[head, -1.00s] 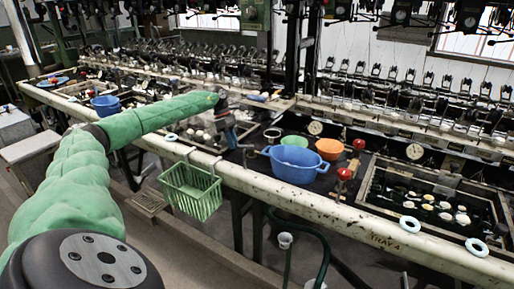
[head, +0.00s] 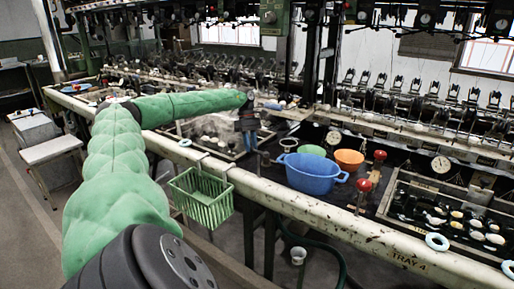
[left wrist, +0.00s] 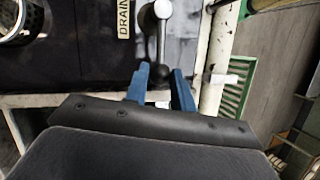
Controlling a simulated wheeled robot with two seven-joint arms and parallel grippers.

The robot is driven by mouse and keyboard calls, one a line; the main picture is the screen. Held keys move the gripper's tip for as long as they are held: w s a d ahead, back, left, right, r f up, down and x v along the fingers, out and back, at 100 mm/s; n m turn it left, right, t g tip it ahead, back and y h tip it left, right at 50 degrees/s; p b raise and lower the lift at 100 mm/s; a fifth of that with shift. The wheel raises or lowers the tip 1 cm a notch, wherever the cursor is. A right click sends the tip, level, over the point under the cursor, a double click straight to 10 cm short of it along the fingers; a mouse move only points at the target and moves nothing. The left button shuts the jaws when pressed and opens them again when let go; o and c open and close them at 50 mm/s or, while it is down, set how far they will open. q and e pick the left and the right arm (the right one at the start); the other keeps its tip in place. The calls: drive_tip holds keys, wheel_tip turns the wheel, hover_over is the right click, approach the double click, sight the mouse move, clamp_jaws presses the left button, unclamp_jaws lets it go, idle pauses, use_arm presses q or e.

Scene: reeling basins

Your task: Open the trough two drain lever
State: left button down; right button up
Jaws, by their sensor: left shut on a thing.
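The drain lever (left wrist: 161,42) shows in the left wrist view as a bright metal rod running from a round silver pivot towards me, beside a DRAIN label (left wrist: 124,18). Its near end has a dark knob between my blue fingertips. My left gripper (left wrist: 162,82) is shut on this lever end; the exact contact is partly hidden by the fingers. In the head view my left gripper (head: 249,138) points down at the trough edge, left of the blue basin. The lever is too small there to make out clearly. My right gripper is out of view.
A blue basin (head: 311,174), a green bowl (head: 312,150) and an orange bowl (head: 349,159) stand right of the gripper. A green basket (head: 202,197) hangs on the front rail (head: 290,203). The floor in front is open.

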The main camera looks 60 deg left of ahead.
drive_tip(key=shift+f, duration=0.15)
use_arm(q)
drive_tip(key=c, duration=1.5)
unclamp_jaws()
